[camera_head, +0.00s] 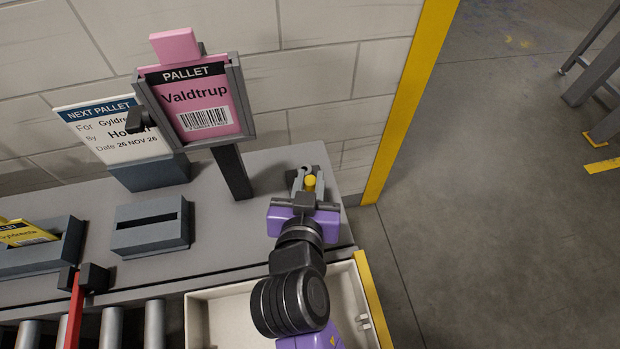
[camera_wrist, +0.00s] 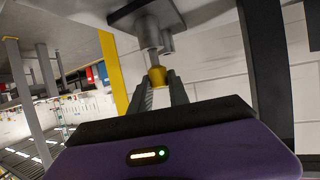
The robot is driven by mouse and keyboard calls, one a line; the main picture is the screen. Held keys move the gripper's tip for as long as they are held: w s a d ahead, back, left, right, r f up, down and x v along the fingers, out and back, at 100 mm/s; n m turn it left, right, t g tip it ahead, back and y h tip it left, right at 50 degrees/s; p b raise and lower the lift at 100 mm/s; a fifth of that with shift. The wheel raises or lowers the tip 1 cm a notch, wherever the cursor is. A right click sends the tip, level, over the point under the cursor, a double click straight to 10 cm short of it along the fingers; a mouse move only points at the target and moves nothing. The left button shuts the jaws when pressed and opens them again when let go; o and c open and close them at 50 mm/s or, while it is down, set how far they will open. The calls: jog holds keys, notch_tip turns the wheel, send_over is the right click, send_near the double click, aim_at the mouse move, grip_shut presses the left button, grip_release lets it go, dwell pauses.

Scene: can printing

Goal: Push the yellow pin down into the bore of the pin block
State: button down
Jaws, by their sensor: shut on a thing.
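The yellow pin (camera_head: 310,182) shows between the jaws of my gripper (camera_head: 309,178) in the head view. My gripper is shut on it at the right end of the grey bench. In the wrist view the yellow pin (camera_wrist: 158,77) sits between the fingertips of my gripper (camera_wrist: 160,84), with a grey metal shaft lined up directly beyond it. The grey pin block (camera_head: 305,172) is mostly hidden under the gripper in the head view. Its bore is hidden, so I cannot tell how deep the pin sits.
A pink Valdtrup card (camera_head: 207,103) stands in a frame on a dark post left of my gripper. A grey slotted block (camera_head: 151,226) and a card holder (camera_head: 50,255) are further left. A cream bin (camera_head: 225,315) lies below the arm. A wall with yellow edging (camera_head: 405,105) is behind.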

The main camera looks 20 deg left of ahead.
jog(key=shift+r+p, duration=1.25)
jog(key=shift+r, duration=0.2)
jog(key=shift+f+b, duration=1.05)
jog(key=shift+f, duration=0.5)
dwell(1.1)
jog(key=c, duration=1.2)
grip_release()
jog(key=shift+o, duration=0.2)
jog(key=shift+s, duration=0.1)
jog(key=v, duration=0.7)
jog(key=shift+s+r+b, duration=0.2)
jog(key=shift+s+b, duration=0.1)
jog(key=shift+b, duration=0.15)
jog(key=shift+s+d, duration=0.1)
jog(key=shift+d, duration=0.1)
